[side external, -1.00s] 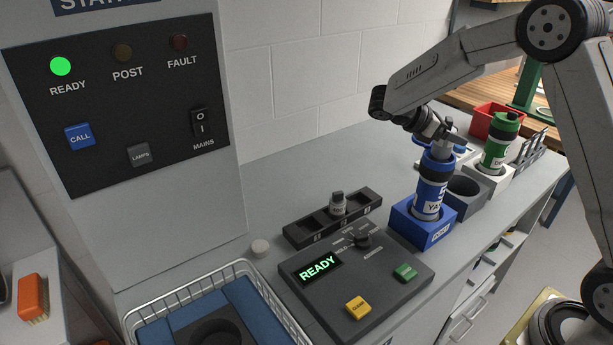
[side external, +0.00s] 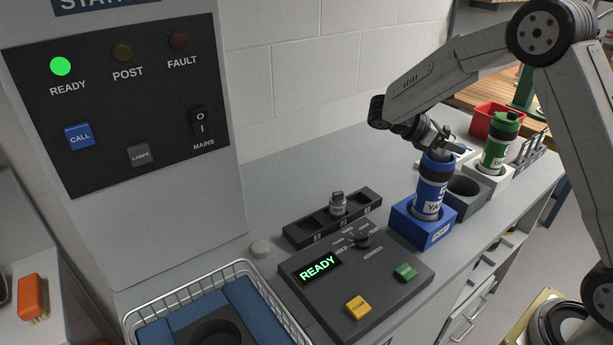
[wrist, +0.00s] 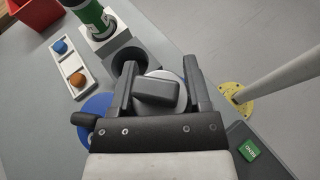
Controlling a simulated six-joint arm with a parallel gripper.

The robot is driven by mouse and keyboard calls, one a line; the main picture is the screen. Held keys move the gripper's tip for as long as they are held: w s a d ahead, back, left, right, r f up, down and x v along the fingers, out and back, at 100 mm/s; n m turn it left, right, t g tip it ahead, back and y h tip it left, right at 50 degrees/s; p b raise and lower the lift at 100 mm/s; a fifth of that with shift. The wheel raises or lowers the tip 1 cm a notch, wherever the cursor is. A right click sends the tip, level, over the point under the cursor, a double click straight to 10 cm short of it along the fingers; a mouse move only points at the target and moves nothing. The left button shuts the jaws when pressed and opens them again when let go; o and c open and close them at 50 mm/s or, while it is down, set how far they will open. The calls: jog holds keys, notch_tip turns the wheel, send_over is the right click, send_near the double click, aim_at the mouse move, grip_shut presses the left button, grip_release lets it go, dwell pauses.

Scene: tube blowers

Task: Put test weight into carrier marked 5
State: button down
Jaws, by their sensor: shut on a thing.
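A blue carrier (side external: 431,190) with a white label stands upright in a blue holder (side external: 420,232); I cannot read a clear 5 on it. My gripper (side external: 447,148) is at its top. In the wrist view my gripper (wrist: 160,85) is shut on a dark grey rounded block (wrist: 156,92) with a pale disc behind it. Whether this block belongs to the carrier I cannot tell. A small grey capped weight (side external: 338,204), probably the test weight, stands in a black slotted rack (side external: 300,233), apart from my gripper.
A green carrier (side external: 496,148) stands in a white holder (side external: 486,178). An empty grey holder (side external: 466,190) lies between the two carriers. A control panel (side external: 330,300) reading READY and a wire basket (side external: 262,292) are in front.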

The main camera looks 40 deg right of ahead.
grip_release()
jog(key=shift+a, duration=0.1)
jog(key=v, duration=0.7)
jog(key=shift+w+a, duration=0.2)
jog(key=shift+a, duration=0.05)
jog(key=shift+r, duration=0.1)
dwell(0.4)
